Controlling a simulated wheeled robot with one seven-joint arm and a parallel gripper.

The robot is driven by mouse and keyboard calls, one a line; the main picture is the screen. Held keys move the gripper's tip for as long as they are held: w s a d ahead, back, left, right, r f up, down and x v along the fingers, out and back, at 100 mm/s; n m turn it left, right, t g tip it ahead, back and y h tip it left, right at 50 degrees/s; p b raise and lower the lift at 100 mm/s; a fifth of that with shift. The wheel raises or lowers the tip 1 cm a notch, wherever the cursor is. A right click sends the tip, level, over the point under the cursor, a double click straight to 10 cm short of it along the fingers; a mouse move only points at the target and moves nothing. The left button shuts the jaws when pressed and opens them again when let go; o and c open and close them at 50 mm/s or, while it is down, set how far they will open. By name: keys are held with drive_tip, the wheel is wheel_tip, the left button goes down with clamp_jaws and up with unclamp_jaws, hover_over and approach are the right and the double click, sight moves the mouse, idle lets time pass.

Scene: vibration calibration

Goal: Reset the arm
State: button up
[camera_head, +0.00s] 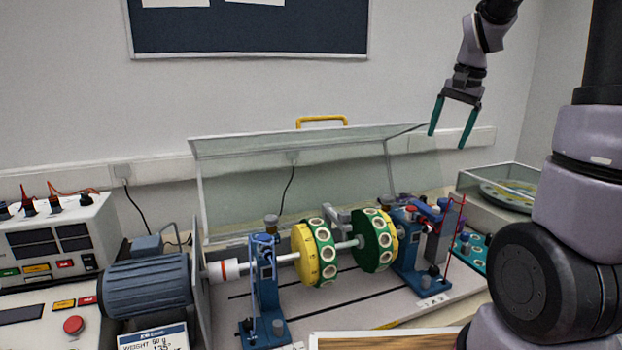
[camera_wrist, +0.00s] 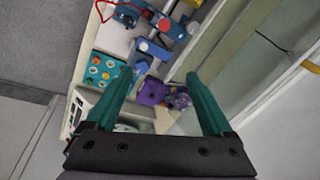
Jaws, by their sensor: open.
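My gripper (camera_head: 452,136) is open, with its two teal fingers spread and nothing between them. It hangs in the air in front of the wall, above the right end of the rotor rig, with its fingers pointing down. In the wrist view, the open fingers (camera_wrist: 155,90) show, with the workbench below and beyond them. My arm comes down from the top right in the head view. It touches nothing that I can see.
The rotor rig has yellow and green discs (camera_head: 314,252) on a shaft. Its clear cover (camera_head: 290,190) with a yellow handle (camera_head: 321,120) stands raised. A blue motor (camera_head: 146,286) sits left. A teal block (camera_wrist: 101,68) lies on the bench. Air around my gripper is clear.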

drive_tip(key=s+a+r+n+t, duration=0.2)
drive_tip(key=s+a+r, duration=0.1)
drive_tip(key=s, duration=0.6)
drive_tip(key=s+a+r+n+t, duration=0.2)
drive_tip(key=s+a, duration=0.4)
drive_tip(key=s, duration=0.4)
drive_tip(key=shift+r+n+t+y, duration=0.3)
drive_tip(key=shift+r+y, duration=0.1)
drive_tip(key=shift+r, duration=0.35)
